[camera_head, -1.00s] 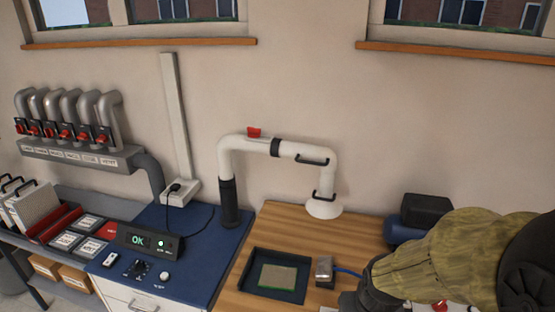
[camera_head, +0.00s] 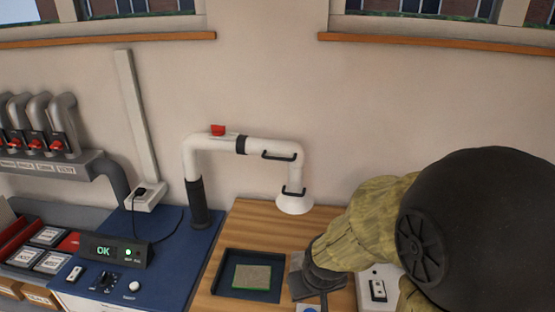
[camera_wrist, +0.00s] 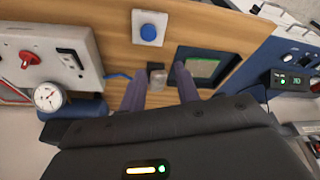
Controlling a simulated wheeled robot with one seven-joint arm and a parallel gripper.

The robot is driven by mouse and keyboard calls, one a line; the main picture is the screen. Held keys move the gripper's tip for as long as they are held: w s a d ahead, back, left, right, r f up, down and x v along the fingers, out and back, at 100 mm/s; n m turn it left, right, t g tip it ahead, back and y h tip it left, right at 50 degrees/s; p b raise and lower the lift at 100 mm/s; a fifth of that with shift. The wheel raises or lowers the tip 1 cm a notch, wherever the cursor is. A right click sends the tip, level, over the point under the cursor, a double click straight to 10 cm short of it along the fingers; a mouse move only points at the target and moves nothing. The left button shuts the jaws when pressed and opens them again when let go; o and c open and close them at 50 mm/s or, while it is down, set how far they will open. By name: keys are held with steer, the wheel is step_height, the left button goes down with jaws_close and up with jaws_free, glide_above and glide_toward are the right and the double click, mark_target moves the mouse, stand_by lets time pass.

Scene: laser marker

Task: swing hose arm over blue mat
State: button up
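The white hose arm (camera_head: 262,146) rises from a black sleeve at the back left, crosses along the wall and drops to a flared white hood (camera_head: 294,204) over the wooden top's back. Black handles sit on its right section. The dark blue mat (camera_head: 222,283) lies in front of it with a green-edged grey plate on it; it also shows in the wrist view (camera_wrist: 228,76). The hood is behind and right of the mat. My gripper (camera_wrist: 160,72) is open above the wooden top, fingers apart, right of the mat in the head view. It is apart from the hose arm.
A small grey block (camera_wrist: 157,79) shows between my fingers; contact cannot be told. A blue button (camera_wrist: 148,33) sits on a white plate. A white panel with a red knob (camera_wrist: 27,60) and a gauge is nearby. A control box reading OK (camera_head: 114,252) stands left.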

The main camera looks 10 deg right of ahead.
mark_target(278, 159)
steer(key=w+r+n+t, duration=0.4)
steer(key=w+n+t, duration=0.4)
steer(key=w+n, duration=0.1)
steer(key=w+r+n+t+p, duration=0.1)
steer(key=w+r+n+t, duration=0.4)
steer(key=w+n+t, duration=0.3)
steer(key=w+n, duration=0.1)
steer(key=w, duration=0.3)
steer(key=shift+w, duration=0.25)
steer(key=shift+t, duration=0.3)
steer(key=w+r+p, duration=0.1)
steer(key=w+p, duration=0.1)
steer(key=w, duration=0.3)
steer(key=w+r+p, duration=0.1)
steer(key=w+p, duration=0.2)
steer(key=w, duration=0.3)
steer(key=w+r+p, duration=0.1)
steer(key=w+p, duration=0.1)
steer(key=w, duration=0.4)
steer(key=shift+w+a+p, duration=0.1)
steer(key=shift+a+p, duration=0.05)
steer(key=shift+p, duration=0.15)
jaws_close()
